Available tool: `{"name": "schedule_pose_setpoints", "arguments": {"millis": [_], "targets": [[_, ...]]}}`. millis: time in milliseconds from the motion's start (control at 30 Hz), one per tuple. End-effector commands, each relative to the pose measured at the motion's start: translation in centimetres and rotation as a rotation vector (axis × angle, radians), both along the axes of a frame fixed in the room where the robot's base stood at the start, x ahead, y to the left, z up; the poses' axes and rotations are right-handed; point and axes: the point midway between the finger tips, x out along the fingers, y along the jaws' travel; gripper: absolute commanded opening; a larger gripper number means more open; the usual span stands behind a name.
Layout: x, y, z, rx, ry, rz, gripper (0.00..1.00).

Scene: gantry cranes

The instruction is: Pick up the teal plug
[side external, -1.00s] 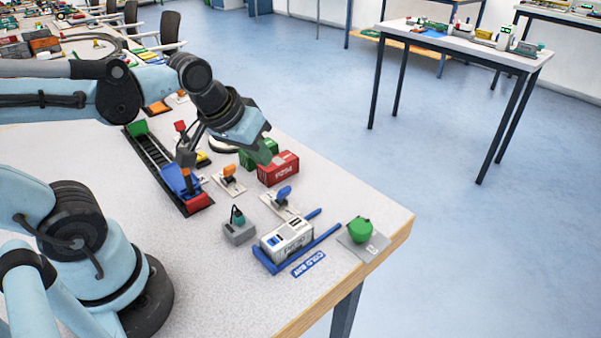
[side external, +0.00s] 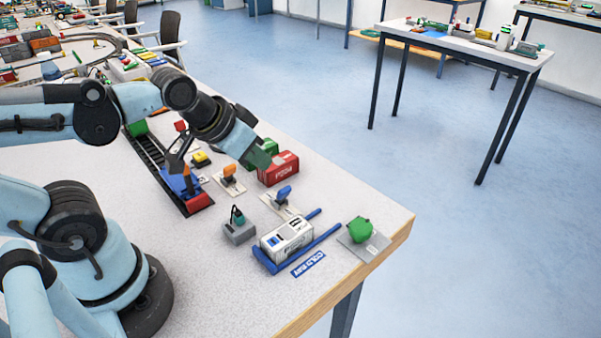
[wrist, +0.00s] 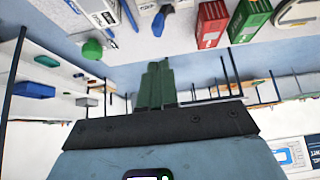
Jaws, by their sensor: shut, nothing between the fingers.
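The small dark teal plug (side external: 237,216) stands upright in a grey block (side external: 239,233) near the middle of the table in the side external view. A dark cable or loop shows at its top. My gripper (side external: 264,160) is above and behind it, by the red container, well apart from the plug. In the wrist view my green fingers (wrist: 156,86) are together and empty. I cannot make out the teal plug in the wrist view.
The red container (side external: 278,169) is close to my fingertips. A white container (side external: 287,238) on a blue frame and a green rounded piece (side external: 360,229) stand to the right.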

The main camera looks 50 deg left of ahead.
Motion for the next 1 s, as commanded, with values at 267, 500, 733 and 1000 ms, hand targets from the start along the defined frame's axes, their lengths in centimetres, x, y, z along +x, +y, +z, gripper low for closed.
{"name": "schedule_pose_setpoints", "arguments": {"millis": [267, 500, 733, 1000], "targets": [[0.0, 0.0, 0.0, -0.001, 0.0, 0.001, 0.09], [0.0, 0.0, 0.0, -0.001, 0.0, 0.001, 0.46], [0.0, 0.0, 0.0, 0.0, 0.0, 0.0, 0.49], [-1.4, 0.4, 0.3, 0.005, 0.198, 0.005, 0.49]]}}
